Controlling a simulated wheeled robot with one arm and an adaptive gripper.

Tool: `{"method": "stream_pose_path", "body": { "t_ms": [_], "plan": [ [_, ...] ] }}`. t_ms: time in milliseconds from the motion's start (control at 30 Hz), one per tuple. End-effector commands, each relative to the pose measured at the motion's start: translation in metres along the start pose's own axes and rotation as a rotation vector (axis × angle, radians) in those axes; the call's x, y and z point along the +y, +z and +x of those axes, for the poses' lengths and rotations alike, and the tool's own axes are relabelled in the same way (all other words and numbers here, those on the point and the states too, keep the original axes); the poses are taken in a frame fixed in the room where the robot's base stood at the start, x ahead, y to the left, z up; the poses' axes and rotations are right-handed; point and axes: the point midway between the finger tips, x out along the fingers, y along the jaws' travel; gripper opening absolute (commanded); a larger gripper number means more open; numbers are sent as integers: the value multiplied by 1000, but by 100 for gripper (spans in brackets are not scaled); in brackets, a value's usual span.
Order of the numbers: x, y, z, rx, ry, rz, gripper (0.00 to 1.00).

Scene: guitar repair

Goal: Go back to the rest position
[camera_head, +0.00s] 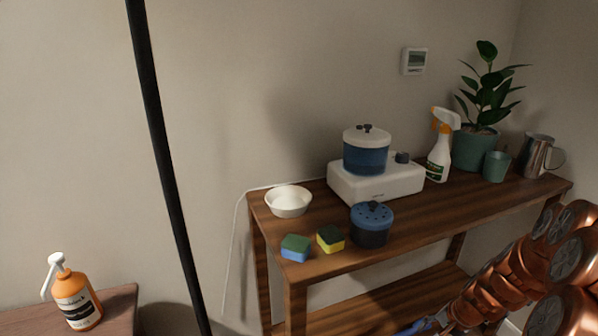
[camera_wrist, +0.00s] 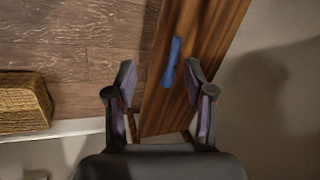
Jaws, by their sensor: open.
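In the wrist view my gripper (camera_wrist: 160,78) is open, with a dark finger on each side and nothing between them. Past the fingertips, a blue elongated object (camera_wrist: 171,62) lies on a wooden board, apart from both fingers. A blue piece (camera_head: 412,327) also shows at the bottom edge of the head view, by the lower shelf; I cannot tell if it is the same object. My copper-coloured arm fills the lower right of the head view, and its gripper is not visible there.
The wooden table (camera_head: 420,239) holds a white bowl (camera_head: 289,203), two sponges, a blue pot (camera_head: 371,228), a white cooker with another pot, a spray bottle (camera_head: 438,150), a plant and cups. An orange pump bottle (camera_head: 77,300) stands at left. A woven basket (camera_wrist: 22,103) shows below.

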Motion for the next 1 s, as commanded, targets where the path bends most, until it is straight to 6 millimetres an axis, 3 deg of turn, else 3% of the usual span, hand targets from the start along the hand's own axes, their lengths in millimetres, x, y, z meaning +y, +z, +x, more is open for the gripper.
{"method": "stream_pose_path", "body": {
  "t_ms": [33,200,500,767,1000],
  "plan": [
    [-16,10,-26,-7,0,-39,54],
    [-55,57,-94,-61,18,-183,54],
    [-94,144,-212,-145,78,-427,54],
    [-100,213,-310,-205,156,-613,54],
    [-88,265,-399,-243,241,-763,54]
  ]
}}
